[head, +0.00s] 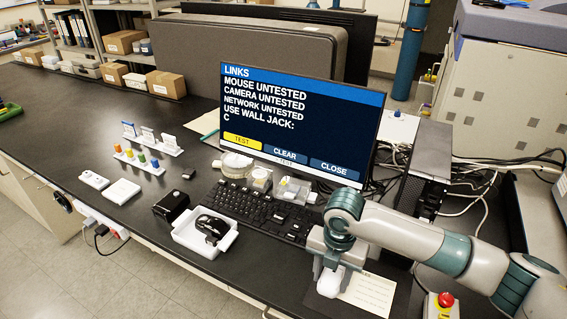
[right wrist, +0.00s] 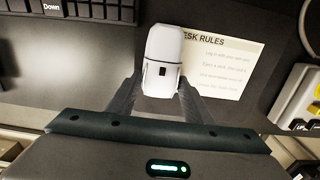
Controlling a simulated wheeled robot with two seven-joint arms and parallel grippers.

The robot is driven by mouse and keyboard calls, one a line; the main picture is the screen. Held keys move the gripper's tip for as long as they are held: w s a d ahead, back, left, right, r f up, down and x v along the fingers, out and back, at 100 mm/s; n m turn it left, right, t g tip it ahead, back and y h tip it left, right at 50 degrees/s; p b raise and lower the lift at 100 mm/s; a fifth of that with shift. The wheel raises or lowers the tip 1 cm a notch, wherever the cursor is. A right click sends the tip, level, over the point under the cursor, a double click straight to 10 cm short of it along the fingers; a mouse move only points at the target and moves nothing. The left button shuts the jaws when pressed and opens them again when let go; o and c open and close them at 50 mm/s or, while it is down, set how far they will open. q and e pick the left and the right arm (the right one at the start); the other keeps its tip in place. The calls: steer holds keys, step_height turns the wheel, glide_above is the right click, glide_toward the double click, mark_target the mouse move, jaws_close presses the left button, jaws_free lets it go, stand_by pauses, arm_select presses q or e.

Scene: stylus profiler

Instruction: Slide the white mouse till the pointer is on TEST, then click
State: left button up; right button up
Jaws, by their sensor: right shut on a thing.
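The white mouse (head: 329,284) lies on the black bench over the edge of a paper sheet, in front of the keyboard's right end. In the right wrist view the white mouse (right wrist: 163,55) sits between the two fingers of my right gripper (right wrist: 158,90), which is shut on its sides. In the head view my right gripper (head: 326,262) comes down on the mouse from above and hides part of it. The monitor (head: 290,125) reads mouse, camera and network untested. Its TEST button (head: 242,140) is yellow; CLEAR and CLOSE are blue. I cannot make out a pointer. My left gripper is not in view.
The "desk rules" sheet (right wrist: 228,65) lies beside the mouse. The keyboard (head: 262,212) is to its left, and a black mouse (head: 212,227) sits in a white tray (head: 196,241) further left. A red button box (head: 441,304) stands to the right.

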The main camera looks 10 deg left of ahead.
mark_target(331, 278)
stand_by(0.3)
steer(key=o, duration=1.1)
steer(key=shift+r, duration=0.1)
steer(key=shift+c, duration=0.3)
step_height(331, 278, up, 7)
steer(key=p, duration=0.6)
steer(key=shift+p, duration=0.35)
